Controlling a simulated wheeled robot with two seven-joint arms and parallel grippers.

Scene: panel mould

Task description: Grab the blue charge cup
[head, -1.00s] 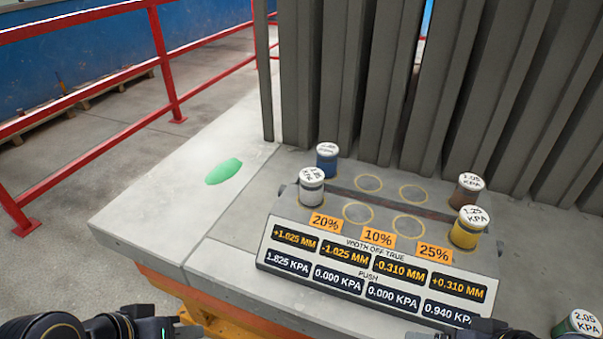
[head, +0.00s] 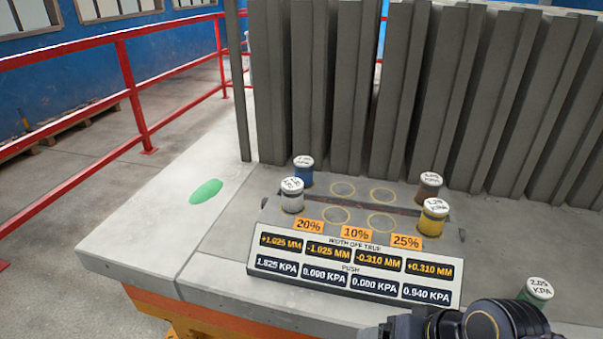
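The blue charge cup (head: 304,172) has a white lettered lid and stands upright at the back left of the grey panel block. My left gripper is out of view.
A yellow cup (head: 432,218) and a brown cup (head: 429,187) stand on the block's right side. A green cup (head: 537,290) stands at lower right. The display panel (head: 354,263) fronts the block. Grey upright slabs (head: 330,90) rise close behind. The slab left of the block is clear except a green patch (head: 206,191).

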